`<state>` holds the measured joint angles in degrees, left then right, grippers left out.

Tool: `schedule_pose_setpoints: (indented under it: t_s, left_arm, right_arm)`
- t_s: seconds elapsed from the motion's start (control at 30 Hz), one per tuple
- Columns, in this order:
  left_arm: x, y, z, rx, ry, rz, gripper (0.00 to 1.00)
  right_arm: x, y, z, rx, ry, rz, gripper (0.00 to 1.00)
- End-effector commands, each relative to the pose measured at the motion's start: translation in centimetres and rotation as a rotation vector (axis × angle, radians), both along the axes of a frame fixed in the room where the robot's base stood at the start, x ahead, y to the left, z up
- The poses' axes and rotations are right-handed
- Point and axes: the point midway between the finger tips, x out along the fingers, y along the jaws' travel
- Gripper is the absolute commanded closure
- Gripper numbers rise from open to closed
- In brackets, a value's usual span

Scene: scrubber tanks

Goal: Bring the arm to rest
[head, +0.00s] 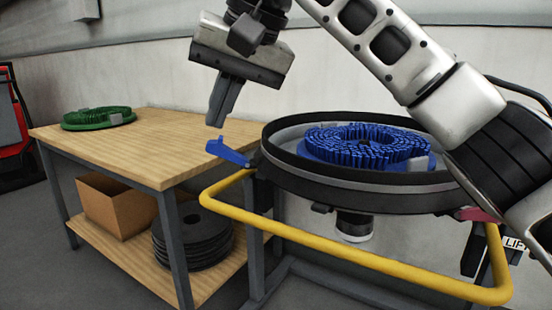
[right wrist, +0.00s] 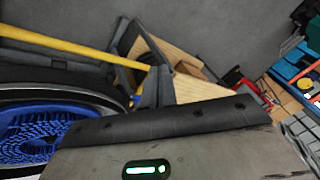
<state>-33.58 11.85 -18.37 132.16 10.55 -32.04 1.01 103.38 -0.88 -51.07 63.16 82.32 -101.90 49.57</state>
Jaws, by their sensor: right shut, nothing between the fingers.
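My right gripper (head: 224,104) hangs above the gap between the wooden bench and the round scrubber deck, pointing down. Its fingers are together with nothing between them. My left gripper is in neither view.
The round deck (head: 290,182) holds a blue brush (head: 365,147); a blue lever (head: 228,153) and yellow bar (head: 380,268) edge it. The wooden bench (head: 150,150) carries a green brush (head: 98,118). Below are a cardboard box (head: 118,205) and black discs (head: 192,240).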

Motion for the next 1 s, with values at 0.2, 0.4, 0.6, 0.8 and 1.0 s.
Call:
schedule_pose_setpoints:
  t_s: [0.2, 0.4, 0.6, 0.8, 1.0]
  left_arm:
    - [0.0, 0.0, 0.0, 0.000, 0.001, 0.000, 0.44]
    - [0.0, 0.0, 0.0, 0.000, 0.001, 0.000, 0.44]
    - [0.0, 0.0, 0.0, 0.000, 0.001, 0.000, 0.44]
    - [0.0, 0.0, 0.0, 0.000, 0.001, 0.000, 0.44]
    - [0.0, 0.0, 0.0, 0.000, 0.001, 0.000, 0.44]
  right_arm:
    - [2.2, 1.1, -7.1, 0.098, -0.005, 0.065, 1.00]
    - [3.4, 1.9, -16.6, 0.257, -0.058, 0.112, 1.00]
    - [2.4, 1.0, -26.0, 0.407, -0.168, 0.084, 1.00]
    - [-0.7, -2.2, -33.7, 0.471, -0.315, -0.010, 1.00]
    - [-5.8, -7.2, -39.2, 0.419, -0.480, -0.114, 1.00]
